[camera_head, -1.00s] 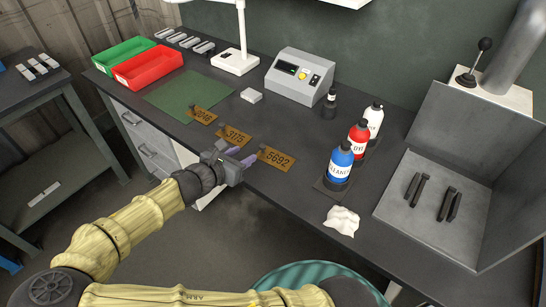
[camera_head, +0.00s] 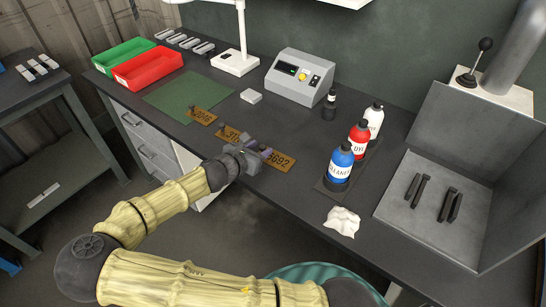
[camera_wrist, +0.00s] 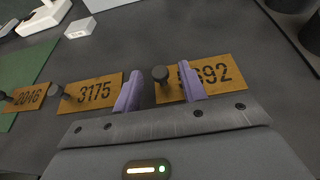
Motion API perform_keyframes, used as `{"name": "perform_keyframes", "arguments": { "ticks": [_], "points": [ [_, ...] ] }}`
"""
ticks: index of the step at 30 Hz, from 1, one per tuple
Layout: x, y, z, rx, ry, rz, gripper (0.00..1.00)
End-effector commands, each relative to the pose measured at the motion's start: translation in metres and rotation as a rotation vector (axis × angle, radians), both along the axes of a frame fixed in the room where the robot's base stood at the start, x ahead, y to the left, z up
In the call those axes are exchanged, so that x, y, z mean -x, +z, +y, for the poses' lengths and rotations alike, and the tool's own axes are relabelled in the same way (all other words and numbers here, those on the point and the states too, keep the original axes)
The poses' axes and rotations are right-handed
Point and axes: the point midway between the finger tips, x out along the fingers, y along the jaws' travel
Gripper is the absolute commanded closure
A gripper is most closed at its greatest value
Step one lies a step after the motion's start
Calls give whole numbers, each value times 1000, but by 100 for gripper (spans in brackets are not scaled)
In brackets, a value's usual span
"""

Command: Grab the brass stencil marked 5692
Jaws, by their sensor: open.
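The brass stencil marked 5692 (camera_head: 282,161) lies flat on the dark bench near its front edge. In the wrist view the stencil (camera_wrist: 222,72) shows "692", with its first digit hidden by a finger; a dark round knob (camera_wrist: 160,74) stands at its left end. My gripper (camera_head: 258,149) is open over the stencil's left end. In the wrist view my gripper's purple fingers (camera_wrist: 162,92) stand on either side of the knob, apart from it. I cannot tell how far down they reach.
The stencil marked 3175 (camera_wrist: 92,92) lies close to the left finger. The stencil marked 2046 (camera_head: 202,116) lies further left, by a green mat (camera_head: 180,98). A blue bottle (camera_head: 339,165) and a white crumpled cloth (camera_head: 342,221) stand to the right.

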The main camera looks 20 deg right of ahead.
Motion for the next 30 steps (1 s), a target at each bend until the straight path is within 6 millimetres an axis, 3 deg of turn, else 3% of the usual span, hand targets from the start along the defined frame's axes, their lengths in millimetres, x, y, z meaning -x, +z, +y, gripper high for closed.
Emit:
{"name": "perform_keyframes", "arguments": {
  "ticks": [6, 22, 28, 30],
  "points": [
    [-14, -10, -18, 0, 0, 0, 58],
    [-14, -10, -18, -1, 1, 0, 58],
    [-14, -10, -17, -1, 0, 1, 98],
    [-14, -10, -18, 0, 0, 0, 100]
  ]
}}
